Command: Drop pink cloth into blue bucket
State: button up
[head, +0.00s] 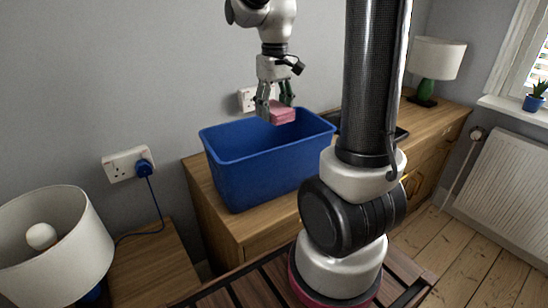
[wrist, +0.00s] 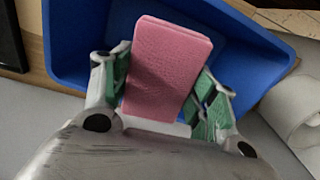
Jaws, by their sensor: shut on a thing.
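The pink cloth (head: 283,113) is a folded, flat block held between the fingers of my gripper (head: 274,108). In the wrist view the cloth (wrist: 166,70) fills the middle, with green-padded fingers on both sides of it. The blue bucket (head: 262,172) is a rectangular open tub on the wooden sideboard. My gripper and the cloth are over the bucket's opening, near its back rim in the head view. In the wrist view the bucket (wrist: 75,45) lies behind and around the cloth. Part of the bucket's inside is hidden.
The wooden sideboard (head: 435,115) also bears a dark tray (head: 402,134) and a green lamp (head: 427,88). A white-shaded lamp (head: 50,240) stands at the lower left. Wall sockets (head: 122,165) and a radiator (head: 508,180) are on the walls. Floorboards at right are clear.

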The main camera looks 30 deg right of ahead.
jog(key=shift+f, duration=2.2)
jog(key=o, duration=1.1)
jog(key=shift+c, duration=0.2)
notch_tip(320, 180, up, 12)
jog(key=shift+r, duration=0.1)
